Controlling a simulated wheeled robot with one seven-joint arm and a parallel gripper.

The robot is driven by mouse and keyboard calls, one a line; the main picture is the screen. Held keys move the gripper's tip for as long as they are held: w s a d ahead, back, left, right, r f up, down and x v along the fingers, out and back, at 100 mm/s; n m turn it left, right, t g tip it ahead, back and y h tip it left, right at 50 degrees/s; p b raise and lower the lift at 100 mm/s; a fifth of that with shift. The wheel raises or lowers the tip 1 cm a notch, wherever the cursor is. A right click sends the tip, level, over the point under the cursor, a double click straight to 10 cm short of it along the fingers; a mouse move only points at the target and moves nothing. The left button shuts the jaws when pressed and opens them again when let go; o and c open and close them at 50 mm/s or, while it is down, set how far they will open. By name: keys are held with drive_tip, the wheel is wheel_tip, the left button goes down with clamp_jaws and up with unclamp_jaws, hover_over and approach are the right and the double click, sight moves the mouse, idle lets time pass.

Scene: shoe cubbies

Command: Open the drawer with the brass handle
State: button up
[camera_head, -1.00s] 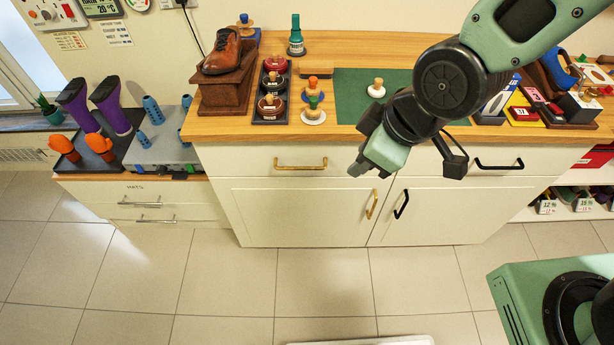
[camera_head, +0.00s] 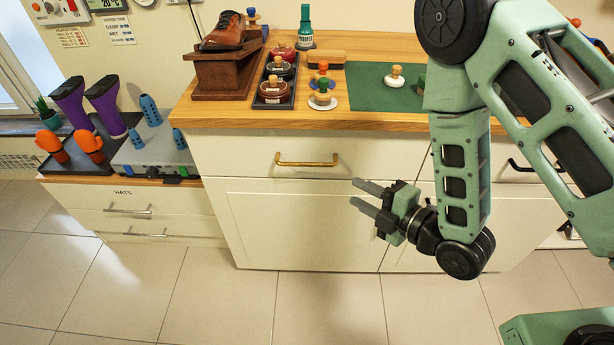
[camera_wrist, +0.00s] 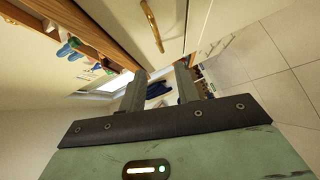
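The drawer with the brass handle is the upper left front (camera_head: 245,155) of the cream cabinet, and it is closed. Its brass handle (camera_head: 307,160) is a horizontal bar; in the wrist view a brass handle (camera_wrist: 152,25) shows at the top. My gripper (camera_head: 362,195) is in front of the cabinet, lower than the brass handle and to its right, with its fingers pointing left. The two fingers are apart with nothing between them; both also show in the wrist view (camera_wrist: 160,90). It does not touch the handle.
My arm hides much of the cabinet's right side; a black handle (camera_head: 525,165) shows there. Polish tins, brushes and a shoe on a stand (camera_head: 222,70) occupy the wooden top (camera_head: 375,122). A low drawer unit labelled HATS (camera_head: 165,197) stands left. The floor in front is clear.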

drive_tip(key=shift+s+d+f+n, duration=0.2)
drive_tip(key=shift+f+n, duration=0.1)
drive_tip(key=shift+f, duration=0.15)
drive_tip(key=b, duration=0.4)
approach(307, 163)
drive_tip(key=x, duration=1)
drive_tip(key=shift+f, duration=0.3)
clamp_jaws()
